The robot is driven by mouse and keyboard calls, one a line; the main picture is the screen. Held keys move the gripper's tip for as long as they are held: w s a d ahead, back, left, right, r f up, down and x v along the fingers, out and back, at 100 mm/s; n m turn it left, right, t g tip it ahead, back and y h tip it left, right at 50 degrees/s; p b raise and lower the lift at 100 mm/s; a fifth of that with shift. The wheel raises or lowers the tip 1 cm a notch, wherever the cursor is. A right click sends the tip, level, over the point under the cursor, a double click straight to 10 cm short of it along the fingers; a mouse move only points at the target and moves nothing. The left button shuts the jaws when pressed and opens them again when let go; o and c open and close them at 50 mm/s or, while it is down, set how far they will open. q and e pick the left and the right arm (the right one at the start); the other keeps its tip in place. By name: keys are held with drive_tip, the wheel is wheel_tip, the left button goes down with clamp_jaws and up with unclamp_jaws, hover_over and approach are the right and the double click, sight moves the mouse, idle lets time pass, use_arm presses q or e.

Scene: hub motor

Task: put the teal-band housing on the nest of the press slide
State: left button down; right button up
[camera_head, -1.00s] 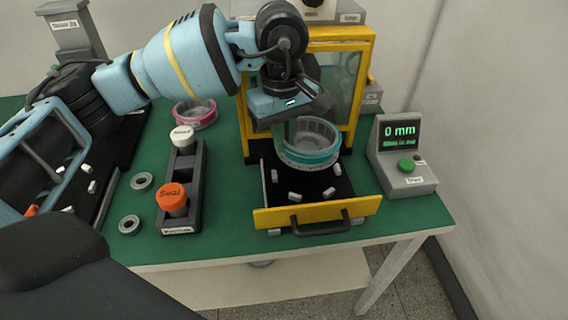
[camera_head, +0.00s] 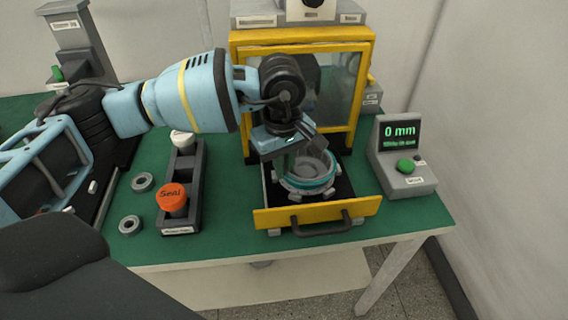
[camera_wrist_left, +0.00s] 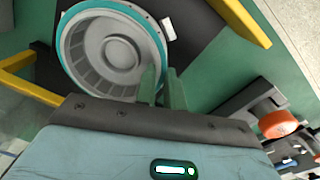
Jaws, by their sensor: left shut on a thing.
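The teal-band housing (camera_head: 306,187) is a grey ring-shaped cup, upright, inside the pulled-out press slide (camera_head: 325,212). It also shows in the left wrist view (camera_wrist_left: 88,68), its open side up. I cannot tell whether the housing rests fully on the nest. My right gripper is not in view.
The yellow press frame (camera_head: 305,36) stands behind the slide. A display box (camera_head: 403,160) reading 0 mm stands to the right. A rack (camera_head: 182,215) with an orange "Seal" cap (camera_head: 172,197) and loose rings (camera_head: 130,225) lie left. Green table is clear between rack and slide.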

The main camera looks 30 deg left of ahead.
use_arm(q)
drive_tip(key=c, duration=1.5)
unclamp_jaws()
drive_tip(key=shift+r, duration=0.15)
wheel_tip(320, 180, up, 12)
drive_tip(key=shift+s, duration=0.15)
